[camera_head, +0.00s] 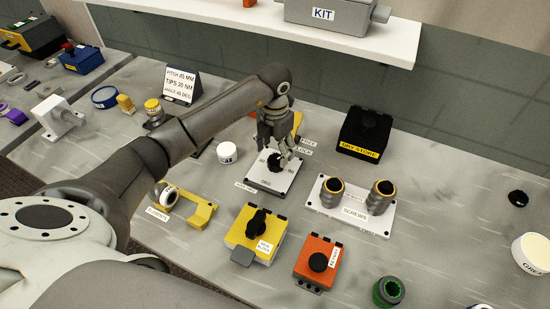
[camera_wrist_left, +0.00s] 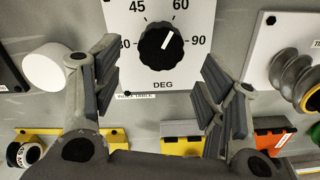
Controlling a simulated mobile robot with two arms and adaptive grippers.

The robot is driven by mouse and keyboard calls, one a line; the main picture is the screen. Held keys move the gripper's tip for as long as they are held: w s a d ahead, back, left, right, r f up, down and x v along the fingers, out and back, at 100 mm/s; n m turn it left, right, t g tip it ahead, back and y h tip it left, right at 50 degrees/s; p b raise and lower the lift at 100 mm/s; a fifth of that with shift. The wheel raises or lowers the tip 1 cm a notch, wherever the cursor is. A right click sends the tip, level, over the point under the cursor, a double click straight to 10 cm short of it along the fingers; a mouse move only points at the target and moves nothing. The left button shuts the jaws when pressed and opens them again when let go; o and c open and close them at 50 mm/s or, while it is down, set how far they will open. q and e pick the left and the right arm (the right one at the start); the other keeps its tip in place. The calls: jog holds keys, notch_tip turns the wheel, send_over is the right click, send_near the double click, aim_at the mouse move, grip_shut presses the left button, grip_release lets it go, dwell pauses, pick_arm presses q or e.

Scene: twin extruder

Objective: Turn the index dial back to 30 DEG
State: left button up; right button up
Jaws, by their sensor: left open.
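The index dial is a black round knob (camera_wrist_left: 160,46) on a white plate (camera_wrist_left: 130,78) marked 45, 60, 90 and DEG; the left-hand number is partly covered by a finger. Its white pointer line slants up and right, roughly toward 60. In the head view the dial plate (camera_head: 285,182) lies on the table under my left gripper (camera_head: 277,156). The left gripper (camera_wrist_left: 160,75) is open, with its fingers on either side of the knob in the wrist view. My right gripper is not in view.
Beside the dial stand a white cylinder (camera_head: 227,152), a screws plate (camera_head: 327,212) with two dark holders, a yellow box (camera_head: 242,240) with a black knob and an orange box (camera_head: 310,270). A black dry store box (camera_head: 365,133) is behind, below a shelf (camera_head: 390,45).

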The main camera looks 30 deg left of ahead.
aim_at(275, 161)
pick_arm(q)
jog(key=shift+f+p, duration=0.4)
jog(key=shift+f, duration=2.2)
jog(key=c, duration=1)
